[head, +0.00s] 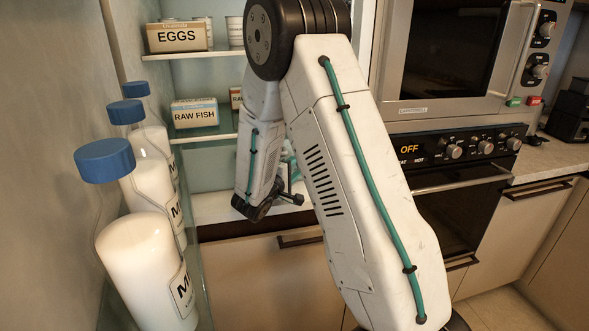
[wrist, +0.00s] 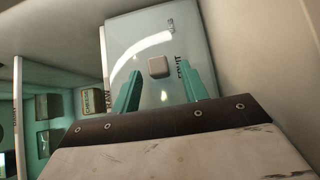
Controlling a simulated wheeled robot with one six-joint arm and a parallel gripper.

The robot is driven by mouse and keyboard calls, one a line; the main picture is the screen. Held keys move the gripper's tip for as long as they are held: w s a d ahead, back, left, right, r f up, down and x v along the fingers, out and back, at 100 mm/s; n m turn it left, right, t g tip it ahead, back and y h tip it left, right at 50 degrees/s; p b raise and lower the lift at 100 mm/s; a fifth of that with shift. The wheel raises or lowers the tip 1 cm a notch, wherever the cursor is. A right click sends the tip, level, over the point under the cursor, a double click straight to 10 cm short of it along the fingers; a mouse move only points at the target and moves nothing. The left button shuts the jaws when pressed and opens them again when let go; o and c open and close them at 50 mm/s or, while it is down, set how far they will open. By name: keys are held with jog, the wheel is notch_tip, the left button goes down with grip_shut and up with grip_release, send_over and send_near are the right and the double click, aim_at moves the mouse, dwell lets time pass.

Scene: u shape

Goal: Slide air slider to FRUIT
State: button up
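The air slider is a small grey-beige square knob (wrist: 158,67) on a pale glossy panel (wrist: 138,32) in the wrist view. A curved white band runs across the panel beside the knob. A dark label, probably FRUIT (wrist: 182,68), is turned sideways to the right of the knob. Another label at the left edge is partly cut off, and a small one near the top is too small to read. My gripper (wrist: 162,71) is open, with one teal finger on each side of the knob. Gaps show between fingers and knob; contact is unclear. In the head view my arm hides the panel and knob.
In the head view, fridge shelves hold an EGGS box (head: 178,37) and a RAW FISH box (head: 194,113). Several milk bottles (head: 148,265) with blue caps stand close at left. An oven (head: 455,190) and microwave (head: 450,55) stand to the right.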

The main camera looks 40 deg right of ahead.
jog(key=shift+d, duration=0.1)
jog(key=v, duration=0.8)
jog(key=shift+d, duration=0.1)
dwell(0.4)
